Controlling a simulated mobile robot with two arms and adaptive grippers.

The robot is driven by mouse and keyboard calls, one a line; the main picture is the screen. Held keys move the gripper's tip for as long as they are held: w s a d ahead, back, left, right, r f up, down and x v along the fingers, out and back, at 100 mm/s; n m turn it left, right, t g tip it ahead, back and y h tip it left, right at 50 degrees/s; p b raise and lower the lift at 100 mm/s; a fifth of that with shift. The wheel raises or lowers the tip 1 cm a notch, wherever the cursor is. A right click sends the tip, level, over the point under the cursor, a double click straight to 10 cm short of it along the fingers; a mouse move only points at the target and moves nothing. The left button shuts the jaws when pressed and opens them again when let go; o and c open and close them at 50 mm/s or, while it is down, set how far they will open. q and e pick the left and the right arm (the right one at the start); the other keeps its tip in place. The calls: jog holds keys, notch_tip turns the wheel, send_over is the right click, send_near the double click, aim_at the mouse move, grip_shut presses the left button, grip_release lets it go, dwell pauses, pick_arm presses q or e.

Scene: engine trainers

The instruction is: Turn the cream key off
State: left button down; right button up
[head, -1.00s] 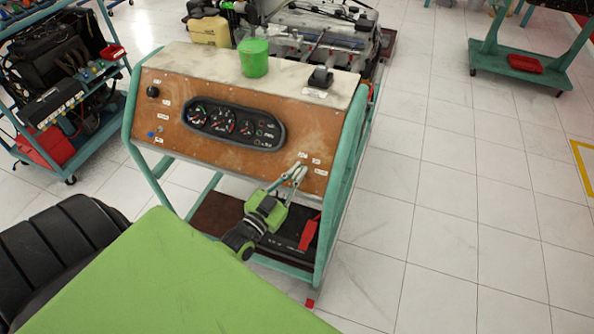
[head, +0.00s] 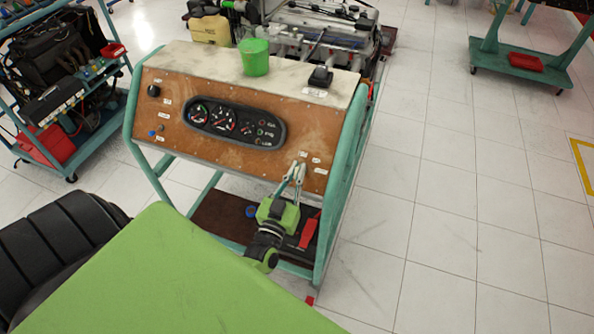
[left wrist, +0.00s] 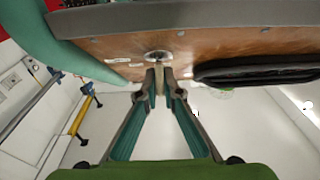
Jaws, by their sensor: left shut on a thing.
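The brown instrument panel (head: 180,125) stands tilted on a teal frame, with labels and a dark gauge cluster (head: 235,125). My left gripper (head: 299,170) is at the panel's lower right, below small white labels. In the left wrist view its fingertips (left wrist: 159,82) are shut on the cream key (left wrist: 159,76), which sticks out from a round metal lock (left wrist: 158,55) in the panel. The fingers hide most of the key, and its turn angle is hard to read. My right gripper is out of view.
A green cup (head: 254,57) and a black device (head: 320,77) stand on the panel's top ledge. Under the panel is a shelf with a red item (head: 309,232). Open tiled floor (head: 430,230) lies to the right.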

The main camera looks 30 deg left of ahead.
pick_arm(q)
jog(key=c, duration=2.2)
grip_release()
jog(key=shift+s, duration=0.2)
jog(key=v, duration=1.1)
jog(key=shift+s+d, duration=0.1)
jog(key=shift+s, duration=0.2)
